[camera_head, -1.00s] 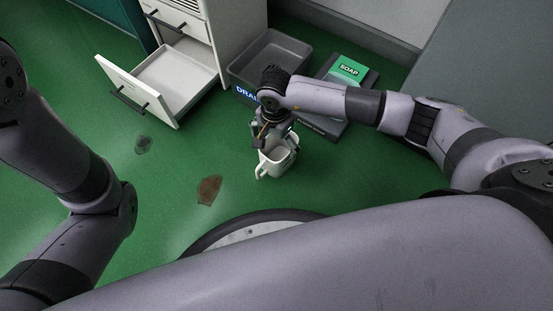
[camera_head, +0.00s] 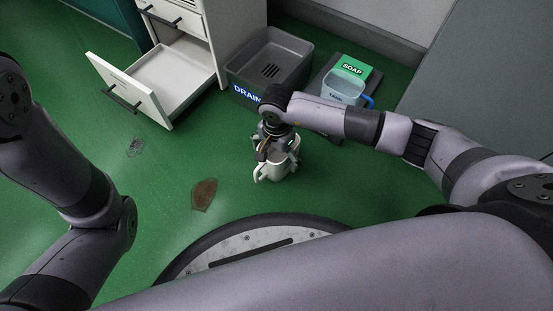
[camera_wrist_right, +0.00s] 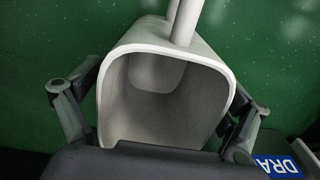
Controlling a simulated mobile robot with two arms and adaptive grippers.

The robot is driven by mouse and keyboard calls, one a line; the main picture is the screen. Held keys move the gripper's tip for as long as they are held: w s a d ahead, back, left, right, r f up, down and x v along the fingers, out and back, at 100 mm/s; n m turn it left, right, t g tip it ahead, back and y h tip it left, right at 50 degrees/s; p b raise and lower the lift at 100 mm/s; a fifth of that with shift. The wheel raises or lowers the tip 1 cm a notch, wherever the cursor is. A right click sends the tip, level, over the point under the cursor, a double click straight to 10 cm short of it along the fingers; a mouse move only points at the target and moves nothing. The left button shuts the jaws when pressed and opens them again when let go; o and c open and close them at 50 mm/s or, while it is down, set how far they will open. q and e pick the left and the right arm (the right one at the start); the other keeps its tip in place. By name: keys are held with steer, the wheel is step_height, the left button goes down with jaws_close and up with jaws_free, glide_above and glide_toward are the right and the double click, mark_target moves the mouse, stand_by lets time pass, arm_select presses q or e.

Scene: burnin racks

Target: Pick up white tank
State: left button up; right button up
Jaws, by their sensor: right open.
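The white tank (camera_head: 283,166) stands on the green floor in the head view, partly hidden by my right gripper (camera_head: 277,148). In the right wrist view the tank (camera_wrist_right: 232,72) shows its open rim and hollow inside, with a white handle at the top of the picture. The fingers of my right gripper (camera_wrist_right: 160,112) are open, one on the left and one on the right of the tank. I cannot tell whether they touch its walls. My left gripper is not in view; only my left arm shows at the left.
A grey bin marked DRAIN (camera_head: 238,68) stands behind the tank. A white cabinet drawer (camera_head: 130,92) hangs open. Brown (camera_head: 204,195) and grey (camera_head: 135,147) patches mark the floor.

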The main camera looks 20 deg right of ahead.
steer(key=c, duration=1.3)
steer(key=shift+r, duration=0.1)
